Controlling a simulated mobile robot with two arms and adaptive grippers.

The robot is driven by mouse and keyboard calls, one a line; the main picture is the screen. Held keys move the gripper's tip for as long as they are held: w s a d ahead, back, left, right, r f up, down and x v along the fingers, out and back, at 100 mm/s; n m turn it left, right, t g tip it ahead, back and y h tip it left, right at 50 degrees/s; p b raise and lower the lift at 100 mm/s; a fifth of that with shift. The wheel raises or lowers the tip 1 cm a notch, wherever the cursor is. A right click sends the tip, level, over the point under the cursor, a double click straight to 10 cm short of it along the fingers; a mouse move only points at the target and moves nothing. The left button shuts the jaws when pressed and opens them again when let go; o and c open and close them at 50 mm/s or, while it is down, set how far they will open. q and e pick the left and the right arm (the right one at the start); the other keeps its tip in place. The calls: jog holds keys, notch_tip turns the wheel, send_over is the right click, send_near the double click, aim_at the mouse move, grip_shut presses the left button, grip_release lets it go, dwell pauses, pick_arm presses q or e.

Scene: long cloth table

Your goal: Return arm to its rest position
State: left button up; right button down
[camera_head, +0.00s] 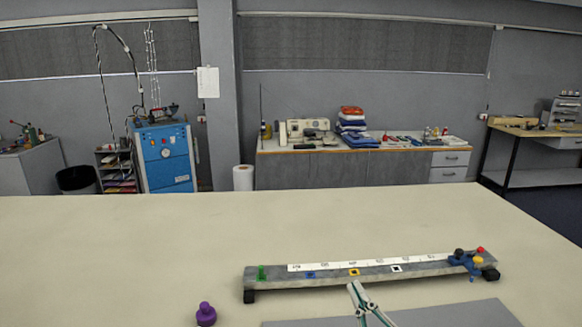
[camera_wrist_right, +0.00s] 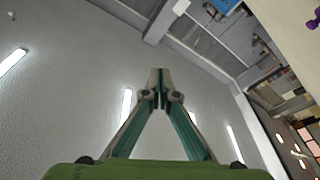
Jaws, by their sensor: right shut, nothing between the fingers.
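My right gripper (camera_head: 358,292) shows at the bottom of the head view, in front of the grey bar on the table. Its fingertips are together with nothing between them. In the right wrist view the same gripper (camera_wrist_right: 160,82) is shut and empty, pointing up toward the wall and ceiling. The rest of my right arm is out of the head view. My left gripper is not in either view.
A grey bar on black feet (camera_head: 376,270) with a white strip, coloured squares, a green peg and a blue part lies across the cream table (camera_head: 120,250). A purple knob (camera_head: 206,315) stands at front left. A grey sheet (camera_head: 460,314) lies at the front. The table's left side is clear.

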jog(key=s+d+f+m+g+h, duration=0.4)
jog(key=s+d+f, duration=0.1)
jog(key=f, duration=0.4)
jog(key=s+d+f+m+g+h, duration=0.3)
jog(key=s+d+f+g, duration=0.15)
jog(key=f, duration=0.45)
jog(key=s+a+f+g+y, duration=0.1)
jog(key=s+f+g, duration=0.35)
jog(key=s, duration=0.55)
jog(key=s+a+f+g+y, duration=0.1)
jog(key=s+a+f+g, duration=0.3)
jog(key=s, duration=0.6)
notch_tip(320, 180, down, 29)
jog(key=d+b, duration=0.3)
jog(key=s+d+f+g+b, duration=0.1)
jog(key=s+d+f+b, duration=0.1)
jog(key=s+f, duration=1.6)
notch_tip(320, 180, down, 2)
jog(key=shift+s+d+f+g+b, duration=0.15)
jog(key=shift+d+g+b, duration=0.2)
jog(key=shift+b, duration=0.3)
